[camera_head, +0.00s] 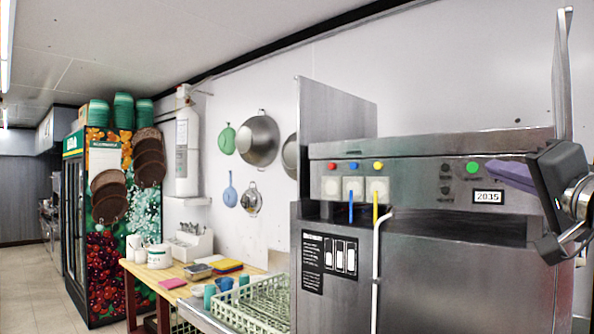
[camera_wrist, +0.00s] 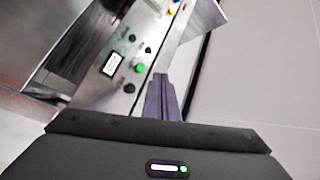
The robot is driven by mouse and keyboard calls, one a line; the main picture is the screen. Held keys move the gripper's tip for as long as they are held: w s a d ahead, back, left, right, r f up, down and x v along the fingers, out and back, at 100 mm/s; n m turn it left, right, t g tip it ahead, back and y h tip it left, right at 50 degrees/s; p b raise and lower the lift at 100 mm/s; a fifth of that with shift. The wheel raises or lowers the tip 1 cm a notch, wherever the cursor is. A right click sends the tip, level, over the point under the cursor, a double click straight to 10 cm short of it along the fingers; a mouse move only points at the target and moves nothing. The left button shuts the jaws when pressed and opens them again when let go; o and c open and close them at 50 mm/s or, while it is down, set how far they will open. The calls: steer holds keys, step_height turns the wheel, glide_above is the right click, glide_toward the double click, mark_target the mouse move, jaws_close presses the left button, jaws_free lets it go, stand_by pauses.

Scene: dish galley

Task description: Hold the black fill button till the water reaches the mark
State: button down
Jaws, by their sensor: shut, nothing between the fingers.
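The steel machine's front panel (camera_head: 420,178) carries two small black buttons, an upper one (camera_head: 446,168) and a lower one (camera_head: 446,190), left of a green button (camera_head: 473,168). Their labels are too small to read. The wrist view shows these two (camera_wrist: 148,49) and another dark button (camera_wrist: 128,88) beyond the green one (camera_wrist: 140,67). I cannot tell which is the fill button. My gripper (camera_head: 490,168) is shut and empty, its purple fingers reaching in from the right. In the wrist view its tips (camera_wrist: 160,76) are beside the green button; contact is unclear. I make out no water or mark.
A display (camera_head: 488,197) reading 2035 is below the green button. Red (camera_head: 332,166), blue (camera_head: 354,165) and yellow (camera_head: 378,166) buttons sit at the panel's left. A pale green dish rack (camera_head: 255,308) and wooden table (camera_head: 150,274) stand left of the machine.

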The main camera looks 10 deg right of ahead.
steer(key=shift+s+r, duration=0.1)
steer(key=shift+r, duration=0.1)
steer(key=w+d, duration=0.5)
steer(key=d, duration=0.2)
steer(key=shift+w, duration=0.2)
stand_by(0.5)
steer(key=shift+w+d, duration=0.1)
stand_by(1.9)
steer(key=shift+w+d, duration=0.2)
steer(key=shift+d, duration=0.05)
steer(key=shift+w+d, duration=0.3)
steer(key=shift+d, duration=0.1)
stand_by(3.8)
